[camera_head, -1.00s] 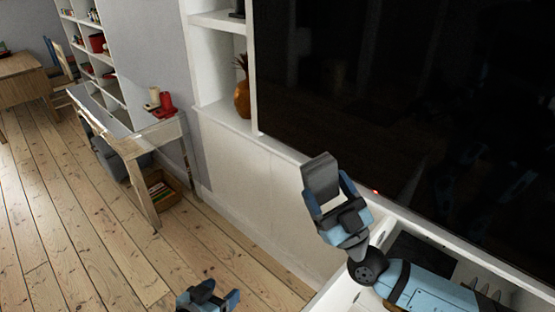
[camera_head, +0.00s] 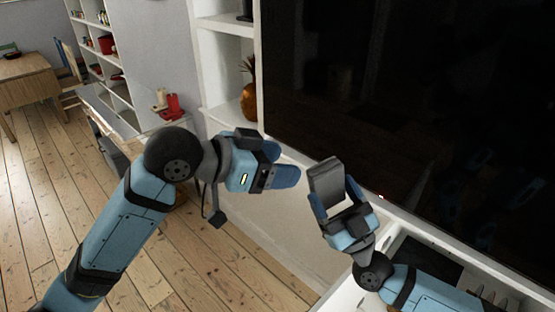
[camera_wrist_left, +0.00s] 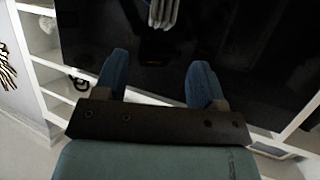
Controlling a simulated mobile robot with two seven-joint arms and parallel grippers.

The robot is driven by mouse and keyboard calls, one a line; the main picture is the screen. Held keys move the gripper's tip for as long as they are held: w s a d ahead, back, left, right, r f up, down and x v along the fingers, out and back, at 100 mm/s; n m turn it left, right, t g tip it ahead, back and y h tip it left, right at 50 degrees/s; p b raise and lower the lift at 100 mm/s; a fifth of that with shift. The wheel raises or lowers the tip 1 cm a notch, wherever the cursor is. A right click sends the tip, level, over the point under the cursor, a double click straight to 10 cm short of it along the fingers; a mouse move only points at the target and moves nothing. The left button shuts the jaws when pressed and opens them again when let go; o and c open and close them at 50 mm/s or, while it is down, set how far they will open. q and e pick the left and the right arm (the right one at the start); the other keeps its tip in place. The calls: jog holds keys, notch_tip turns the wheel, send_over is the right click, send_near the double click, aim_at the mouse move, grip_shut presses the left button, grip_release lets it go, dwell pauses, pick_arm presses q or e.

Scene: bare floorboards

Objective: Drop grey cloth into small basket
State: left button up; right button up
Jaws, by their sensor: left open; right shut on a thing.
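My right gripper (camera_head: 338,200) is shut on a dark grey, flat, block-like thing, which looks like the folded grey cloth (camera_head: 325,180). It holds this up in front of the big dark screen. My left gripper (camera_head: 280,164) is open and empty, a little left of the cloth and apart from it, its fingers pointing right. Its two blue fingers also show spread in the left wrist view (camera_wrist_left: 158,72). I cannot make out a small basket now; my left arm covers the floor under the desk.
A large black screen (camera_head: 410,90) is set in a white wall unit (camera_head: 222,75) with an orange-brown vase (camera_head: 250,102) on its shelf. A white desk (camera_head: 110,110) with red and cream items stands at left. Bare floorboards (camera_head: 60,190) lie clear at left.

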aim_at(328, 168)
pick_arm(q)
jog(key=x, duration=1.1)
jog(key=shift+d, duration=0.5)
pick_arm(e)
jog(key=shift+a, duration=0.1)
pick_arm(q)
jog(key=c, duration=0.9)
pick_arm(e)
jog(key=shift+s+r, duration=0.1)
pick_arm(q)
jog(key=shift+d, duration=0.1)
jog(key=shift+c, duration=0.4)
pick_arm(e)
jog(key=shift+a, duration=0.1)
jog(key=o, duration=1.1)
jog(key=shift+o, duration=0.2)
